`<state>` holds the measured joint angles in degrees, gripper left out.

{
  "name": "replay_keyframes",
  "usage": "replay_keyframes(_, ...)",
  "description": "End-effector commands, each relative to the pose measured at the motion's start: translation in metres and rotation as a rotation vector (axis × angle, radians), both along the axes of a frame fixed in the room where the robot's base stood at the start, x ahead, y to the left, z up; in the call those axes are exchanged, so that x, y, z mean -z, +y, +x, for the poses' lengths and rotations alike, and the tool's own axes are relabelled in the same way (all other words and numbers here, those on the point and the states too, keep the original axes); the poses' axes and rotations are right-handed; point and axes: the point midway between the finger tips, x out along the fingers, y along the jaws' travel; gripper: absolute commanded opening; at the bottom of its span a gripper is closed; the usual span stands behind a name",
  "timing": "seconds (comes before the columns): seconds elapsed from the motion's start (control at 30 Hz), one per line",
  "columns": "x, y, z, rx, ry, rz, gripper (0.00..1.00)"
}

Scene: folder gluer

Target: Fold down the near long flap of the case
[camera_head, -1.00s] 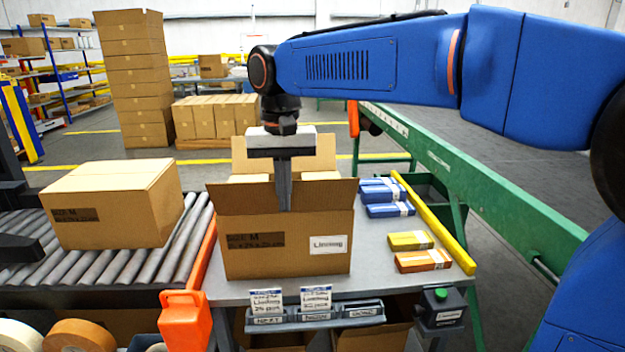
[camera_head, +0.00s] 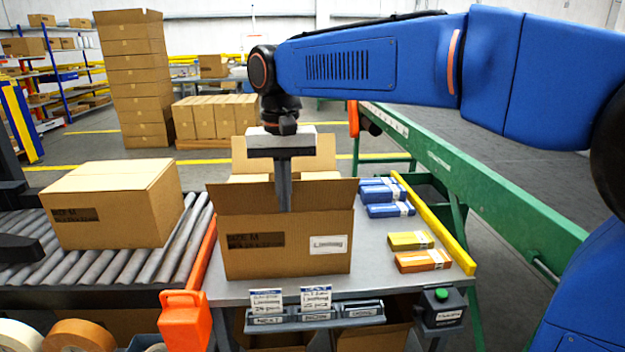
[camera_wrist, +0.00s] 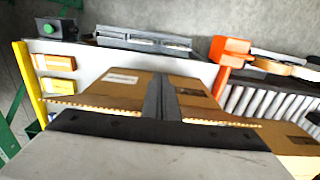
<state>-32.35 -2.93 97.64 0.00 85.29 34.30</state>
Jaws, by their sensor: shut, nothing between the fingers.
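The open brown case (camera_head: 285,250) stands on the grey table, with a dark size print and a white label on its front. Its near long flap (camera_head: 235,198) stands up, leaning slightly outward; its corrugated edge shows in the wrist view (camera_wrist: 90,102). The far long flap (camera_head: 310,155) stands up behind. Lighter short flaps (camera_head: 320,177) show partly between them, mostly hidden. My gripper (camera_head: 284,207) is shut and empty, pointing down on the near side of the near flap, at about its middle. I cannot tell whether it touches the flap. It also shows in the wrist view (camera_wrist: 160,82).
Blue packs (camera_head: 390,209) and orange and yellow packs (camera_head: 422,261) lie right of the case, beside a yellow rail (camera_head: 435,222). A closed carton (camera_head: 115,205) sits on the roller conveyor at left. A label holder (camera_head: 315,314) lines the table's front edge.

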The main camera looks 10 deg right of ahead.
Motion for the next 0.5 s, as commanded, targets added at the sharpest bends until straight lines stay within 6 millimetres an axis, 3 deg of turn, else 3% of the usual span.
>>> replay_keyframes(0.23, 0.0, 0.0, 0.004, 0.001, 0.0, 0.0, 0.0)
replay_keyframes(0.5, 0.0, -0.001, 0.03, 0.002, 0.001, 0.0, 0.0)
